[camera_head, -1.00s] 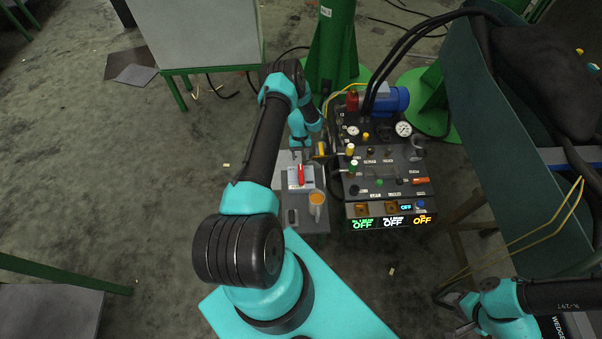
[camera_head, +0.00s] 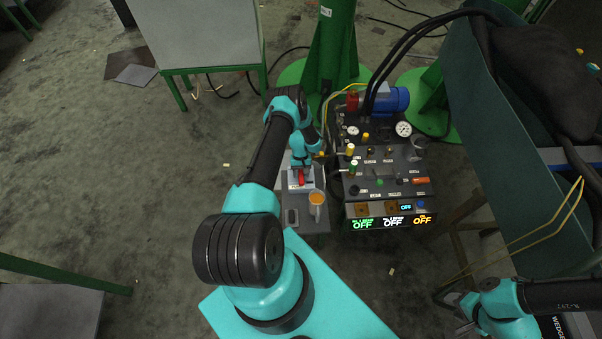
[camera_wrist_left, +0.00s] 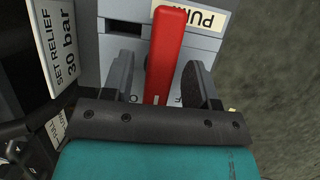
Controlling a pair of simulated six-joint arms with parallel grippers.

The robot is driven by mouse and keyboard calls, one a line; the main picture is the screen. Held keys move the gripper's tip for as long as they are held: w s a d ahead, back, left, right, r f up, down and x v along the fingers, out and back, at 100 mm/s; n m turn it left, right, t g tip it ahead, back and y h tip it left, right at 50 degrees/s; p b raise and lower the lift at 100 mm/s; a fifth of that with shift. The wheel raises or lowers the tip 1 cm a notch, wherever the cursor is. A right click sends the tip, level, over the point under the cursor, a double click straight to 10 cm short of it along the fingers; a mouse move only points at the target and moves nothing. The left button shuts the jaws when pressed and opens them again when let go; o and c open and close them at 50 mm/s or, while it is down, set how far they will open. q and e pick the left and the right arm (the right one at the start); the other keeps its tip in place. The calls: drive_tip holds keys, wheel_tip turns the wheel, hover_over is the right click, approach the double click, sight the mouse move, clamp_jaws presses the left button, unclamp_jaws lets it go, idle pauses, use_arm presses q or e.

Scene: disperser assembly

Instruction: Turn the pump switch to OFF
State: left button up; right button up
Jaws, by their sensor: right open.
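The pump switch has a red handle (camera_head: 302,176) on a pale box on the small grey table left of the control panel. In the left wrist view the red handle (camera_wrist_left: 166,50) rises from a grey face with a partly hidden "PUMP" label (camera_wrist_left: 203,18). My left gripper (camera_head: 301,166) is over the switch. In the left wrist view its two dark fingers (camera_wrist_left: 160,85) stand apart on either side of the handle, with visible gaps. The position marks at the handle's base are partly hidden. My right gripper (camera_head: 466,315) is open at the lower right, away from the switch.
A mug with orange contents (camera_head: 317,198) stands close to the switch box, beside a small dark item (camera_head: 291,216). The control panel (camera_head: 385,172) with gauges, valves and lit OFF displays is just to the right. A "SET RELIEF 30 bar" sign (camera_wrist_left: 58,45) is left of the fingers.

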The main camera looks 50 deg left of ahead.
use_arm(q)
drive_tip(key=c, duration=0.9)
drive_tip(key=shift+n, duration=0.3)
drive_tip(key=n, duration=0.2)
drive_tip(key=n+t+h, duration=0.1)
drive_tip(key=n, duration=0.1)
drive_tip(key=shift+s+t, duration=0.1)
drive_tip(key=shift+t, duration=0.2)
drive_tip(key=n, duration=0.2)
drive_tip(key=n+t, duration=0.1)
drive_tip(key=n, duration=0.1)
drive_tip(key=shift+s+n+t, duration=0.1)
drive_tip(key=shift+n+t, duration=0.2)
drive_tip(key=n+t, duration=0.1)
drive_tip(key=n, duration=0.3)
drive_tip(key=shift+t, duration=0.4)
drive_tip(key=shift+s+n+t+y, duration=0.1)
drive_tip(key=shift+n+t+y, duration=0.3)
drive_tip(key=shift+n, duration=0.8)
drive_tip(key=shift+n+t+y, duration=0.3)
drive_tip(key=shift+n+y, duration=0.1)
drive_tip(key=shift+n, duration=0.8)
drive_tip(key=shift+d, duration=0.1)
